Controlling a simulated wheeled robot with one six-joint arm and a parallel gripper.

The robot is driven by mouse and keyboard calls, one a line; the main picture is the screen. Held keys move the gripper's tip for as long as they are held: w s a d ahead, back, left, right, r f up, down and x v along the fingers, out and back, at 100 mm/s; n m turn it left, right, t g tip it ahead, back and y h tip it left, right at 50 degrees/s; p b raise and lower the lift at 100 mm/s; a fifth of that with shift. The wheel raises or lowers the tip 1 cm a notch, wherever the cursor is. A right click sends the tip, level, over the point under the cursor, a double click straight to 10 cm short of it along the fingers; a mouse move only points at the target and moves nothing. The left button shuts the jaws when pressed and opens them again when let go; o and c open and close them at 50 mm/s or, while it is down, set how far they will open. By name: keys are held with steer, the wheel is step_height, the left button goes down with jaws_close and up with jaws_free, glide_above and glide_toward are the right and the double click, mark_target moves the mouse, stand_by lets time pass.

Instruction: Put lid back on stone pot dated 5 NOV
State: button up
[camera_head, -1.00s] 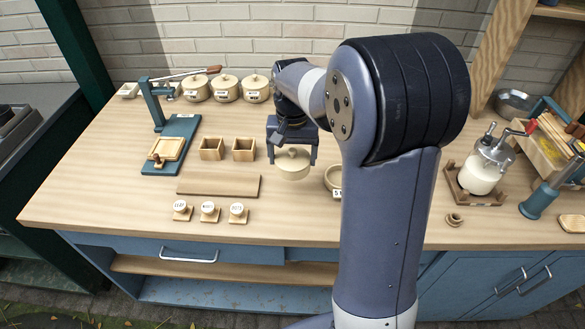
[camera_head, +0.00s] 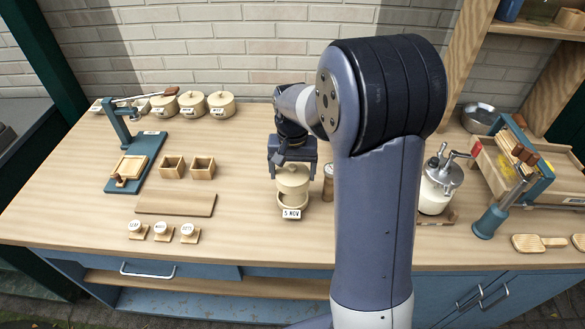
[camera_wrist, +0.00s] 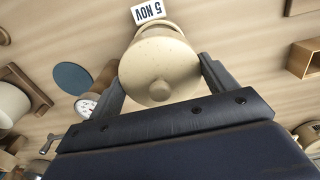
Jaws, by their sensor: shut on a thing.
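The stone pot (camera_head: 293,206) stands on the bench with its 5 NOV tag (camera_head: 291,214) facing front. The tag also shows upside down in the wrist view (camera_wrist: 148,12). My gripper (camera_head: 292,172) is shut on the pale round lid (camera_head: 292,178), which has a knob on top. The lid is over the pot, with a dark gap between them at the front, so it appears raised above the rim. In the wrist view the lid (camera_wrist: 158,66) lies between my two fingers and covers most of the pot.
Several lidded pots (camera_head: 192,104) stand at the back left. Two small wooden boxes (camera_head: 188,168), a board (camera_head: 175,204) and three round stamps (camera_head: 162,231) are left of the pot. A jar pump (camera_head: 440,180) stands right, beyond my arm. A small brown jar (camera_head: 328,183) is close beside the pot.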

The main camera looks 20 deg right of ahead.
steer(key=shift+f+b, duration=1.75)
steer(key=shift+f, duration=0.9)
steer(key=shift+f, duration=0.1)
stand_by(0.4)
steer(key=o, duration=0.9)
steer(key=shift+o, duration=0.2)
steer(key=shift+r+p, duration=3)
steer(key=shift+r, duration=0.55)
steer(key=shift+c, duration=0.4)
